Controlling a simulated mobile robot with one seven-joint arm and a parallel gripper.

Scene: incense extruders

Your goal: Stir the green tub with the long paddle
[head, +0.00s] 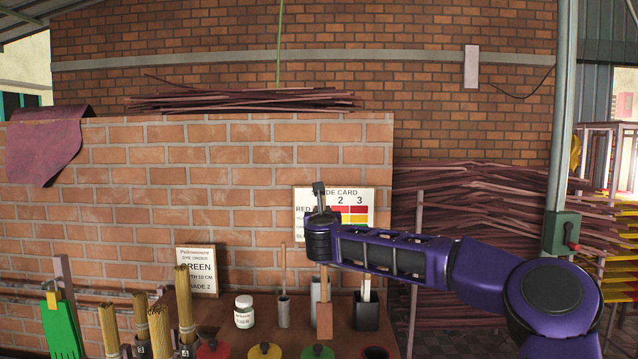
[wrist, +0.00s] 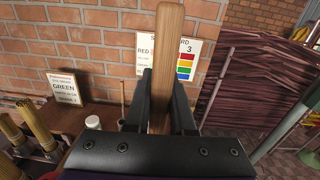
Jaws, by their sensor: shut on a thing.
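My gripper (wrist: 166,90) is shut on a wooden paddle (wrist: 165,45), whose handle stands between the two fingers in the wrist view. In the head view the paddle (head: 325,320) hangs upright below the end of my arm, with a wider flat lower part. The green tub (head: 317,352) shows at the bottom edge of the head view, as a green top with a dark knob. The paddle's lower end is just above it in the picture; I cannot tell whether they touch. The rest of the tub is cut off.
Behind are a black holder (head: 366,312), a grey holder (head: 284,311), a white jar (head: 244,314) and a GREEN order card (head: 197,272). Incense bundles (head: 159,325) stand left.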

